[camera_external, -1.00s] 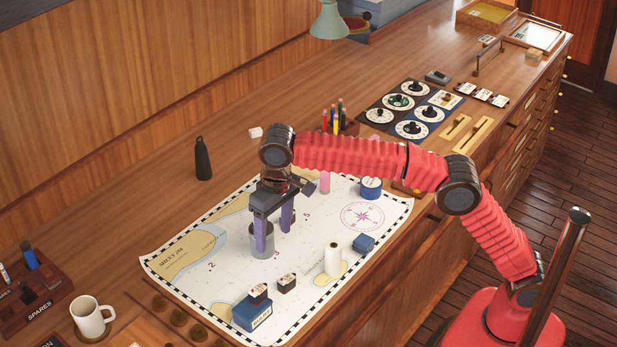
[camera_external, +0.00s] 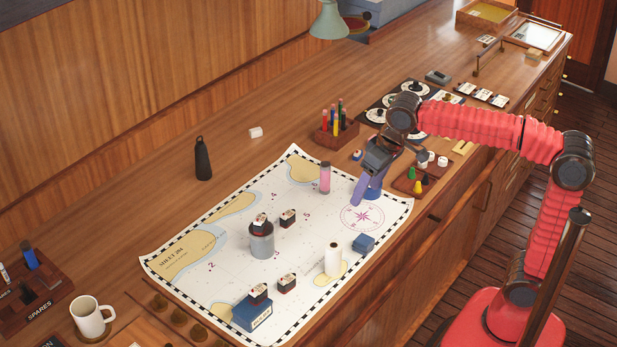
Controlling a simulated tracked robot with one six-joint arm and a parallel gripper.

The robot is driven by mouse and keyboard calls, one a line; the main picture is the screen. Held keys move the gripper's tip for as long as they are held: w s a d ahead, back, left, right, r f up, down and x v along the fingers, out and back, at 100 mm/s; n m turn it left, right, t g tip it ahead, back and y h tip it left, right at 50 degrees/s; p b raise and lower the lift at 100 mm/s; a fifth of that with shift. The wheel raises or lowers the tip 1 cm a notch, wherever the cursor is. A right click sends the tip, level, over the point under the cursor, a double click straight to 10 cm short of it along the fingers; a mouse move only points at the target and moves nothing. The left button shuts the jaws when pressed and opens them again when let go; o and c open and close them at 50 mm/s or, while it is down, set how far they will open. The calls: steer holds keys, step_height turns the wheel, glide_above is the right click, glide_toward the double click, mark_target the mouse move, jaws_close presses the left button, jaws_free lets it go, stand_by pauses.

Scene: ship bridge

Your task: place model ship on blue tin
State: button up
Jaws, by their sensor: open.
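My gripper (camera_external: 366,192) is open at the right of the chart. Small dark blocks with pale tops may be the model ships. One block (camera_external: 260,219) sits on a grey cylinder (camera_external: 262,241), one (camera_external: 288,218) stands to its right, and one (camera_external: 287,283) is near the front. Another block (camera_external: 258,293) sits on a blue lettered box (camera_external: 253,316).
A white cylinder (camera_external: 332,259) and a pink cylinder (camera_external: 324,178) stand on the chart (camera_external: 215,270). A pen holder (camera_external: 337,135), a black bottle (camera_external: 203,160) and a mug (camera_external: 91,316) stand around it. The chart's left part is clear.

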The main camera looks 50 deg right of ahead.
steer(key=s+d+f+t, duration=0.1)
steer(key=s+d+f, duration=0.4)
steer(key=s, duration=0.3)
steer(key=s+d+f+t+h, duration=0.1)
steer(key=s+d+f, duration=0.5)
steer(key=s, duration=0.3)
steer(key=shift+d+f, duration=0.25)
steer(key=shift+d, duration=0.4)
